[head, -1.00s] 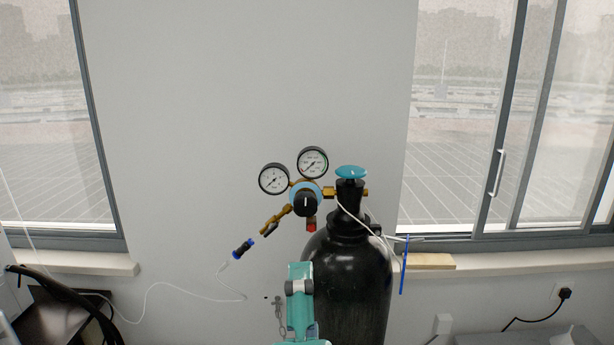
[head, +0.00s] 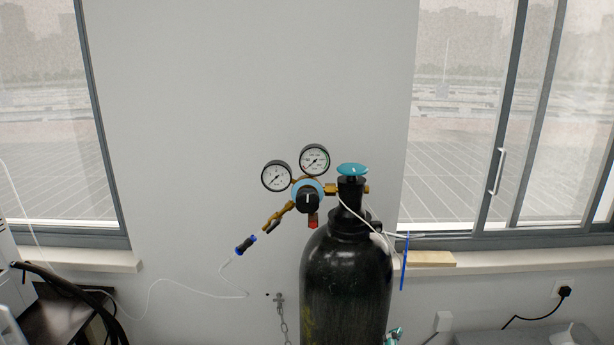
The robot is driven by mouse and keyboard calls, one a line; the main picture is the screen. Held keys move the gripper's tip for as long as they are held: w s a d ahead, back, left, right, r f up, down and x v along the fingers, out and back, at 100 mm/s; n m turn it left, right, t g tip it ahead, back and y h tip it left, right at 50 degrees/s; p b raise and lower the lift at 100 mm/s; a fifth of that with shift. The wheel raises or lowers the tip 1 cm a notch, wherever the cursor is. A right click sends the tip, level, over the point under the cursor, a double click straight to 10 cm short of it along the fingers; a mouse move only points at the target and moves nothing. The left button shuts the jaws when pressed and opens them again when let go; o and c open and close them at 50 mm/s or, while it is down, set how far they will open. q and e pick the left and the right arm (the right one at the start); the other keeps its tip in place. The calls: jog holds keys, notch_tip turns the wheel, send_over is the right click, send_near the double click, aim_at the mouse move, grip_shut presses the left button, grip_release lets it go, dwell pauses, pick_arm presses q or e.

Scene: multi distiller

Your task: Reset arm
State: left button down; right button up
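Neither of my grippers can be made out in the head view. Only a small teal and grey piece, which looks like part of one of my arms, shows at the bottom edge, just right of the cylinder's base. I cannot tell which arm it belongs to. The black gas cylinder (head: 345,275) stands upright against the wall, with a teal valve knob (head: 352,170) on top. A brass regulator (head: 307,195) with two round gauges is fitted to its left side.
A thin white hose (head: 185,284) with a blue-and-black connector (head: 245,245) runs left of the cylinder. A chain (head: 283,318) hangs on the wall. Windows with sills flank the wall. A blue rod (head: 404,264) and a wooden block (head: 428,258) are at the right sill.

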jog(key=s+d+f+n+g+y, duration=0.1)
jog(key=s+f+n+g, duration=0.15)
jog(key=f, duration=0.55)
jog(key=s+d+f+n+g+y, duration=0.1)
jog(key=s+d+f+y, duration=0.15)
jog(key=f, duration=0.65)
jog(key=s+d+f+n+g+y, duration=0.1)
jog(key=s+f+n+g, duration=0.15)
jog(key=f, duration=0.55)
jog(key=s+a+f+n+g+y, duration=0.2)
jog(key=s+a+f+n, duration=0.1)
jog(key=s, duration=0.5)
jog(key=s+a+f+n+g+y, duration=0.3)
jog(key=s+a+n, duration=0.2)
jog(key=s+a, duration=0.2)
jog(key=shift+s+a+f+y, duration=0.25)
jog(key=shift+s+f+y, duration=0.1)
jog(key=shift+s, duration=0.1)
